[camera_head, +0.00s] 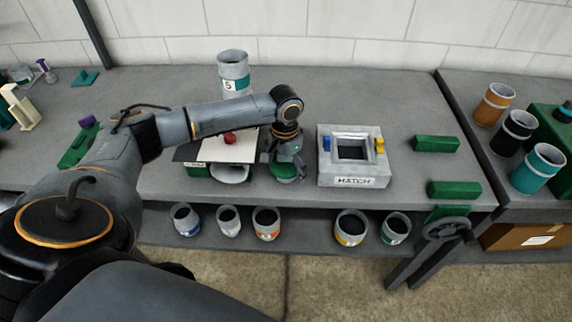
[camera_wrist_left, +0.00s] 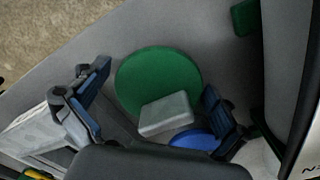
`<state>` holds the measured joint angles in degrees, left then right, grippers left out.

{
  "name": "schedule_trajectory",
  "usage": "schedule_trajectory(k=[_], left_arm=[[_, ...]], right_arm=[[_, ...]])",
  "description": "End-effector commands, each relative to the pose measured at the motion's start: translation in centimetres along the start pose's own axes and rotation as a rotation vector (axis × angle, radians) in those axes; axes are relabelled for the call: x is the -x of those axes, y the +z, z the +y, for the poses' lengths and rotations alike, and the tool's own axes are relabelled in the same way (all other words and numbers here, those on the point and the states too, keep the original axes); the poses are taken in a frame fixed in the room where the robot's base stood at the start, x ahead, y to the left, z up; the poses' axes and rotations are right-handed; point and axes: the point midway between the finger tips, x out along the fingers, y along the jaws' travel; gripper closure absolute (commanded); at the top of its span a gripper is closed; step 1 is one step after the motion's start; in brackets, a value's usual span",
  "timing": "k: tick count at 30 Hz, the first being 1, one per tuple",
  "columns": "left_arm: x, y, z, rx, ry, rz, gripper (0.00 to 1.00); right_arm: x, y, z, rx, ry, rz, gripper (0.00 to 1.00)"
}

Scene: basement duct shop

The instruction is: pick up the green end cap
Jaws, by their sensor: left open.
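The green end cap (camera_head: 285,173) is a flat round disc on the grey workbench, just left of the hatch box. In the left wrist view the green end cap (camera_wrist_left: 158,70) shows as a green disc with a grey block (camera_wrist_left: 166,114) over its lower part. My left gripper (camera_head: 287,160) points down over the cap and hides part of it. In the wrist view its blue-padded fingers (camera_wrist_left: 155,88) are apart, one on each side of the cap. Nothing shows gripped. I cannot tell whether the fingers touch the cap. My right gripper is not in view.
The grey box marked HATCH (camera_head: 354,181) stands close right of the gripper. A white board with a red knob (camera_head: 230,138) is close left. A grey can marked 5 (camera_head: 234,72) stands behind. Green blocks (camera_head: 437,144) lie right. Several cups sit on the lower shelf.

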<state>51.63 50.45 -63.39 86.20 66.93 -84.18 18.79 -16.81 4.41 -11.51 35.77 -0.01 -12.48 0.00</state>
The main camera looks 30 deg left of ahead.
Motion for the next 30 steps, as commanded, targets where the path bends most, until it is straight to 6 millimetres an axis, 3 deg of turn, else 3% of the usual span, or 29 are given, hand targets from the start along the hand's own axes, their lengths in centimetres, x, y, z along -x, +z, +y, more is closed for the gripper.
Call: schedule_trajectory(k=[8,15,16,25,30], left_arm=[[-0.3,0.0,0.0,-0.001,0.000,0.001,0.02],[-0.3,0.0,0.0,-0.001,0.000,0.001,0.51],[-0.3,0.0,0.0,-0.001,0.000,0.001,0.53],[0.1,-0.1,0.0,-0.001,0.001,0.002,0.53],[2.7,-0.2,0.0,-0.002,0.001,0.007,0.53]], right_arm=[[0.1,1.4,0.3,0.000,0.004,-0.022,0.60],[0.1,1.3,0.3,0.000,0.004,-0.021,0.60],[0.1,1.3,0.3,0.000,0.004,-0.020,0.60],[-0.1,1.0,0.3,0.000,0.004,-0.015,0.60],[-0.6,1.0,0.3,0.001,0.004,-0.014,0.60]])
